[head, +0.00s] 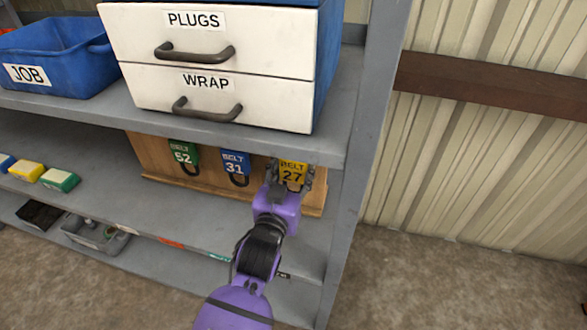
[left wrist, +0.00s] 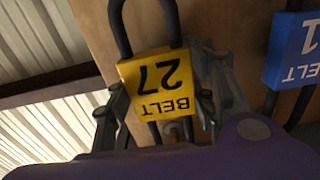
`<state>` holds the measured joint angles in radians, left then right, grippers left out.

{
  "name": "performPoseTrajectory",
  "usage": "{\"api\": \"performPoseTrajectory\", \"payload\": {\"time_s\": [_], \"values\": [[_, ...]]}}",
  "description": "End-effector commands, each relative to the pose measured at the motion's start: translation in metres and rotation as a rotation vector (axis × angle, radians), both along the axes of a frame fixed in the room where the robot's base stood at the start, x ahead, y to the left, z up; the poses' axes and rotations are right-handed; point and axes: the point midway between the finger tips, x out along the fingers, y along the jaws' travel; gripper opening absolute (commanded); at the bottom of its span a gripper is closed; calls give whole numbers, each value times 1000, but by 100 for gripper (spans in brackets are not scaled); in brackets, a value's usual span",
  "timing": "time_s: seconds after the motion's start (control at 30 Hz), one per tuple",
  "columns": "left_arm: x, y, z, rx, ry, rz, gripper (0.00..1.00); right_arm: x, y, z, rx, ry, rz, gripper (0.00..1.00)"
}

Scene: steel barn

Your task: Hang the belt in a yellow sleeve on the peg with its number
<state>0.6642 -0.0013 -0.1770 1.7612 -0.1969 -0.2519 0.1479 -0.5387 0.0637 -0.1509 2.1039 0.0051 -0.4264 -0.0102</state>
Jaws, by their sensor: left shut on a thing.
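The yellow sleeve (head: 293,167) reads BELT 27 and sits at the right end of a wooden board (head: 205,190) under the drawers. My left gripper (head: 289,178) is shut on it, with a finger on each side. In the left wrist view the yellow sleeve (left wrist: 157,83) appears upside down between the fingers, and its black belt loop (left wrist: 123,28) lies close to the wood. A green sleeve (head: 183,154) reading BELT 52 and a blue sleeve (head: 235,161) reading BELT 31 hang to its left. My right gripper is not in view.
A grey shelf post (head: 360,150) stands just right of the board. The shelf with white PLUGS and WRAP drawers (head: 215,80) overhangs it. A blue JOB bin (head: 60,50) is upper left. Yellow (head: 27,171) and green (head: 60,180) blocks lie on the shelf at left.

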Motion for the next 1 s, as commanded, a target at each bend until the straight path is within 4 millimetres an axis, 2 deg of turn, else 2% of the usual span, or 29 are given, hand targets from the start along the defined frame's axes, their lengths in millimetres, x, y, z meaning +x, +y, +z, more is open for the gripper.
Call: {"api": "performPoseTrajectory", "payload": {"time_s": [0.2, 1.0], "values": [[0, 0, 2, -2, -2, 0, 22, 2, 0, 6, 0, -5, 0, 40], [0, 0, -10, -2, -2, 0, 22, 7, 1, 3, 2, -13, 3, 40]]}}
